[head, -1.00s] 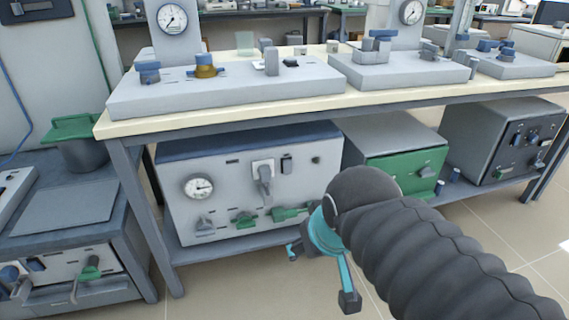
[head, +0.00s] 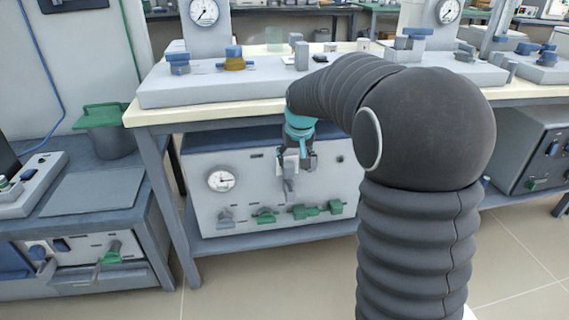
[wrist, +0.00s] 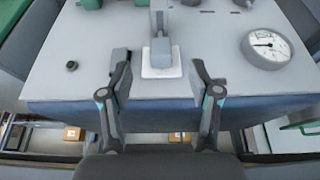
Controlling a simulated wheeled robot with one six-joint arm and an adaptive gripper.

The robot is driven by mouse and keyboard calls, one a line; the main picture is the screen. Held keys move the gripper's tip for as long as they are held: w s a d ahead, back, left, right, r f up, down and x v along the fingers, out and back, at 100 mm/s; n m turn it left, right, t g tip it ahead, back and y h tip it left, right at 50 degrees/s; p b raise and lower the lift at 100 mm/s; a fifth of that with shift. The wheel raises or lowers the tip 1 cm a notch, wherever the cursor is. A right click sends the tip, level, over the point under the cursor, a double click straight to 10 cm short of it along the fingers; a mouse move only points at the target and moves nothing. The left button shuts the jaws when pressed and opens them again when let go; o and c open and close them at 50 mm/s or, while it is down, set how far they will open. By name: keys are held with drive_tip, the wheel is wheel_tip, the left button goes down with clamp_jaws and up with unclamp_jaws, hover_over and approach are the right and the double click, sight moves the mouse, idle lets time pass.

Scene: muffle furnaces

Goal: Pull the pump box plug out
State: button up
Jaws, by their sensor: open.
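The pump box (head: 205,205) stands on the shelf under the bench, its pale front facing out. Its grey plug (head: 289,188) hangs from the front panel, partly hidden by my gripper (head: 296,163). In the wrist view, where the panel looks upside down, the plug (wrist: 160,35) sits in a white square socket plate (wrist: 161,63). My gripper (wrist: 160,78) is open and empty there, its fingertips apart on either side of the plate's near edge. I see no contact between the fingers and the plug.
A round gauge (head: 221,179) and green valve handles (head: 318,210) are on the same panel. The bench top (head: 160,114) overhangs the box. A grey box (head: 528,150) stands at the right.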

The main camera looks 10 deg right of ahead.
hover_over(290, 166)
drive_tip(key=s, duration=0.2)
wheel_tip(290, 166, down, 2)
drive_tip(key=shift+f, duration=0.1)
drive_tip(key=shift+x, duration=3.5)
drive_tip(key=shift+c, duration=0.2)
clamp_jaws()
